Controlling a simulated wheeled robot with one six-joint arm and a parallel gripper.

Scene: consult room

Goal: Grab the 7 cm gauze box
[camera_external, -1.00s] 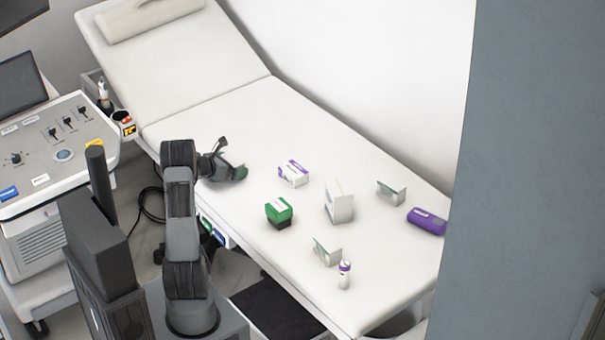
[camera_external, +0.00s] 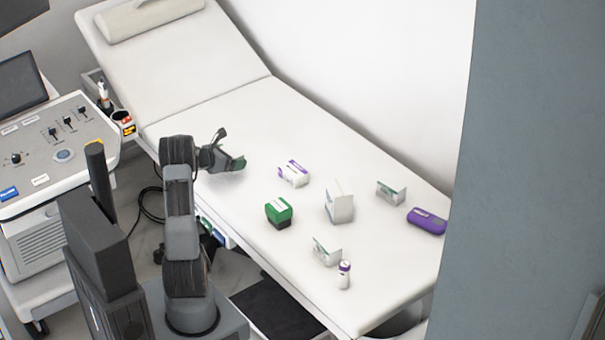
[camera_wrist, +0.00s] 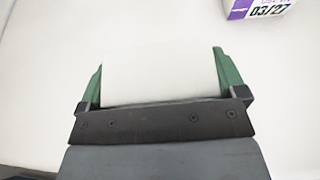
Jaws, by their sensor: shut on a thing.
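My gripper (camera_external: 230,150) is over the near middle part of the exam bed's flat section. In the wrist view its two green fingertips (camera_wrist: 160,66) stand on either side of a plain white box (camera_wrist: 158,80) and are shut on it. The face of this box that shows has no readable print, so its label and size cannot be told. In the external view the white box barely stands out against the white bed.
A console (camera_external: 60,150) stands left.

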